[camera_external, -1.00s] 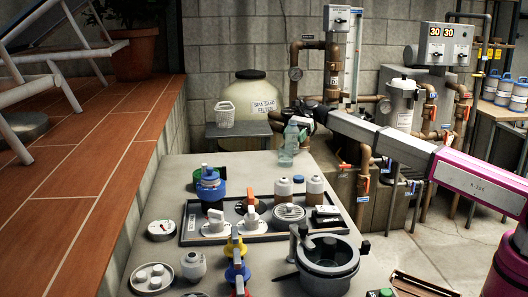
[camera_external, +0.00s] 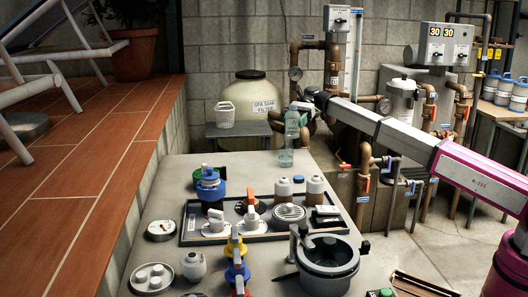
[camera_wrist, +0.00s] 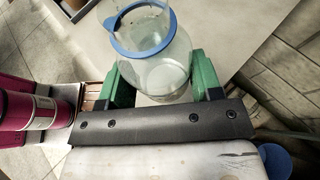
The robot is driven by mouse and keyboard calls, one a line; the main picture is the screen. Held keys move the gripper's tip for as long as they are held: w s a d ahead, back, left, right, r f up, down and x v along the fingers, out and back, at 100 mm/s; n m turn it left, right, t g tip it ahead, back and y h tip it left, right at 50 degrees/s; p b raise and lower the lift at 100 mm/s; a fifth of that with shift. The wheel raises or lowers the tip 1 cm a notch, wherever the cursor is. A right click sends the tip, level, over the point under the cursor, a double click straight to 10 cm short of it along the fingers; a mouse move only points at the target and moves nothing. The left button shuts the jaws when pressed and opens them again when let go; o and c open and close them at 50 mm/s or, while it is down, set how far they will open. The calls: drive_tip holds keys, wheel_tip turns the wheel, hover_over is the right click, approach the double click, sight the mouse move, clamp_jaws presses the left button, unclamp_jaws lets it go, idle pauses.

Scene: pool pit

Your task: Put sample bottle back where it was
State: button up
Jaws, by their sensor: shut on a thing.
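The sample bottle (camera_external: 287,150) is a clear, pale greenish bottle over the far end of the grey table, close to upright. I cannot tell whether its base touches the table. My gripper (camera_external: 300,108) reaches in from the right at the bottle's upper part. In the wrist view the green fingers of my gripper (camera_wrist: 166,82) are on both sides of the clear bottle (camera_wrist: 168,72), shut on it. A blue ring (camera_wrist: 140,30) shows around the bottle there.
A black tray (camera_external: 262,232) with jars and valve handles lies on the grey table (camera_external: 185,175). A dark pot (camera_external: 327,262) stands at the front right. Brown pipes (camera_external: 363,175) rise behind the table to the right.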

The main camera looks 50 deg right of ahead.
wheel_tip(320, 180, up, 9)
drive_tip(key=shift+f, duration=0.2)
drive_tip(key=s+a+m+t+h, duration=0.2)
drive_tip(key=a+m+t, duration=0.55)
drive_tip(key=a, duration=2.45)
drive_tip(key=shift+n+t, duration=0.25)
drive_tip(key=shift+w+d+f, duration=1.35)
drive_tip(key=shift+w+f, duration=0.15)
drive_tip(key=shift+f, duration=1.15)
drive_tip(key=shift+w+d+f, duration=1.4)
drive_tip(key=shift+w+f, duration=0.15)
drive_tip(key=shift+f, duration=1.1)
drive_tip(key=shift+w+d+f, duration=1.35)
drive_tip(key=shift+w+f, duration=0.15)
drive_tip(key=shift+f, duration=1.15)
drive_tip(key=shift+f, duration=0.1)
drive_tip(key=o, duration=1)
